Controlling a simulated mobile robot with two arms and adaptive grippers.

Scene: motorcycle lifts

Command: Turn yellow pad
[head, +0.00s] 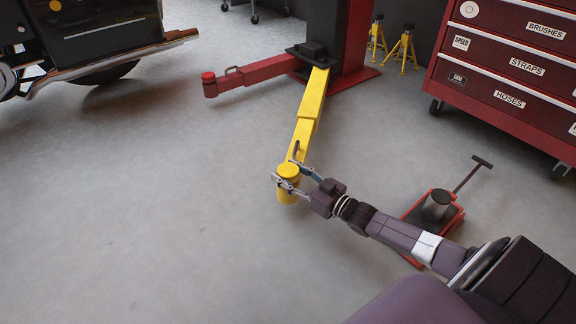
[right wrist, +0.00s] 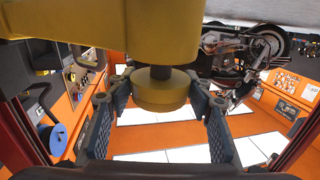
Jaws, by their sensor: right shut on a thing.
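The yellow pad (head: 288,169) is a round disc at the near end of the yellow lift arm (head: 312,100). In the right wrist view the yellow pad (right wrist: 160,92) is a thick disc on a dark stem, with the yellow arm across the top of the picture. My right gripper (head: 288,178) reaches in from the right and is shut on the pad, one finger on each side. In the right wrist view its padded fingers (right wrist: 158,95) flank the disc. My left gripper is out of view.
A red lift arm (head: 252,75) points left from the red lift post (head: 325,35). A red jack (head: 437,207) stands on the floor near my right arm. The floor at left is clear.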

